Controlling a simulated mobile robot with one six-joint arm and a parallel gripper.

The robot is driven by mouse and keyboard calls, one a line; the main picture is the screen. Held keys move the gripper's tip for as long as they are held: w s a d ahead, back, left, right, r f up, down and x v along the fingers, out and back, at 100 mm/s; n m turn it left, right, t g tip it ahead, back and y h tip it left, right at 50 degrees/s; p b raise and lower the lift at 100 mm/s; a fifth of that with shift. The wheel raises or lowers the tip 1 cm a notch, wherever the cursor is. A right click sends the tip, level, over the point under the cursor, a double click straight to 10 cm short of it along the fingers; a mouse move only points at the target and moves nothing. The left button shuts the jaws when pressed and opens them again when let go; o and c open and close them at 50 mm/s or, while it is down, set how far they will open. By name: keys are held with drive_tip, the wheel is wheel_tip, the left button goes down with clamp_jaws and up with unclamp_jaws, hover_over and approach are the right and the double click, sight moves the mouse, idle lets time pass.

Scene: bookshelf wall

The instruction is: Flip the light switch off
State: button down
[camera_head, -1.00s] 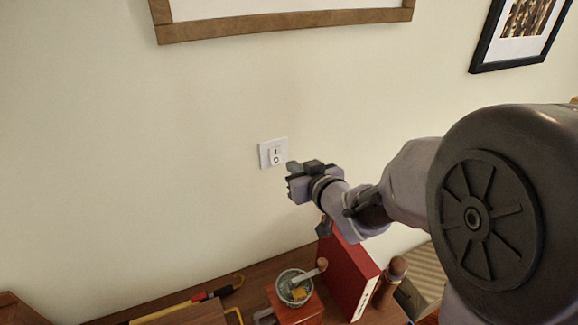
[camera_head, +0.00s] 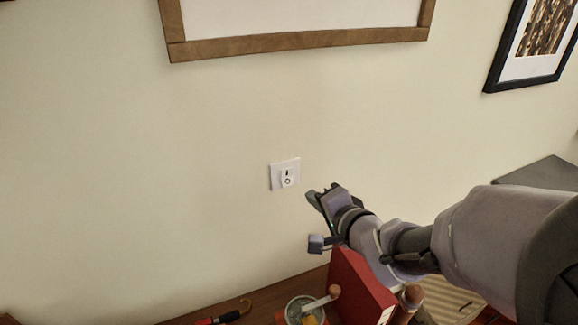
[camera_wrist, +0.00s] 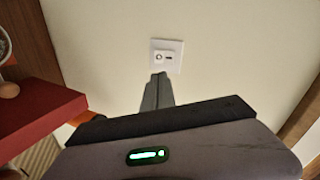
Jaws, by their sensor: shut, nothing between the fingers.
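The light switch (camera_head: 285,174) is a small white plate with a raised rocker, marked with a dark line and a circle, on the cream wall. It also shows in the wrist view (camera_wrist: 166,56), above the fingertips. My gripper (camera_head: 311,195) is to the right of the switch and slightly lower in the head view, with a strip of wall between them. In the wrist view my gripper (camera_wrist: 158,78) is shut and empty, its fingertips pointing at the lower edge of the plate. I cannot tell whether they touch it.
A wood-framed picture (camera_head: 300,42) hangs above the switch and a black-framed one (camera_head: 533,45) at the upper right. Below, a red box (camera_head: 360,290) and a glass container (camera_head: 302,308) stand on a wooden surface. The wall left of the switch is clear.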

sight(288, 182)
drive_tip(key=m, duration=0.3)
drive_tip(key=shift+s+d+f, duration=0.1)
drive_tip(key=shift+s, duration=0.05)
drive_tip(key=b+x, duration=0.1)
drive_tip(key=x, duration=1.3)
drive_tip(key=shift+s+f+b, duration=0.1)
drive_tip(key=shift+f+b, duration=0.1)
drive_tip(key=shift+b, duration=0.1)
